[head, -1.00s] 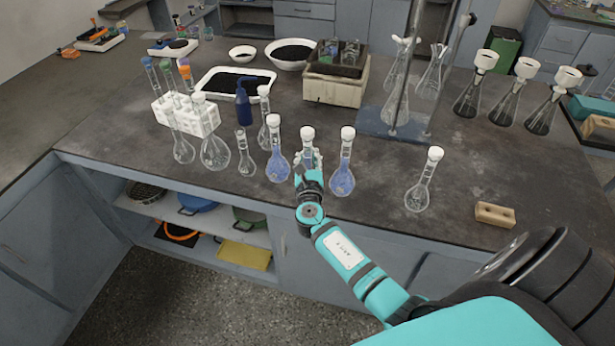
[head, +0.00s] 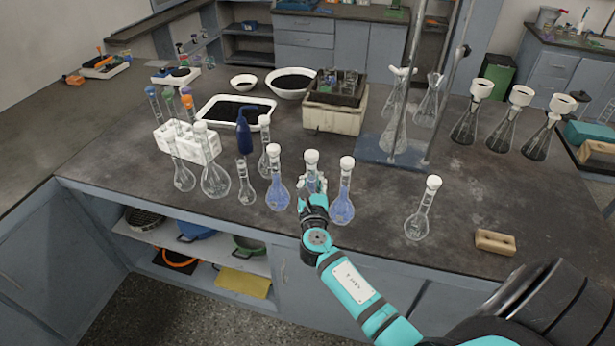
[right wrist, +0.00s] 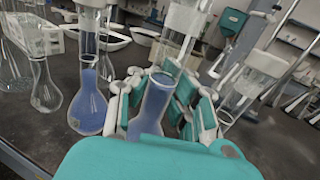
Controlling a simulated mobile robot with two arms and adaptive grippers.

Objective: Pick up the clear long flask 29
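Several long-necked clear flasks with white stoppers stand along the front of the dark bench. My right gripper (head: 313,188) is closed around the middle flask (head: 311,160), which holds blue liquid. The right wrist view shows this flask (right wrist: 157,100) between the fingers, its lower end hidden by my gripper. No number is readable on any flask. My left gripper is out of view.
Empty clear flasks (head: 214,178) and a white tube rack (head: 204,150) stand at the left. One empty flask (head: 418,222) and a tan block (head: 495,242) are at the right. A stand with metal rods (head: 385,158) is behind. Bare bench lies right of the blue flasks.

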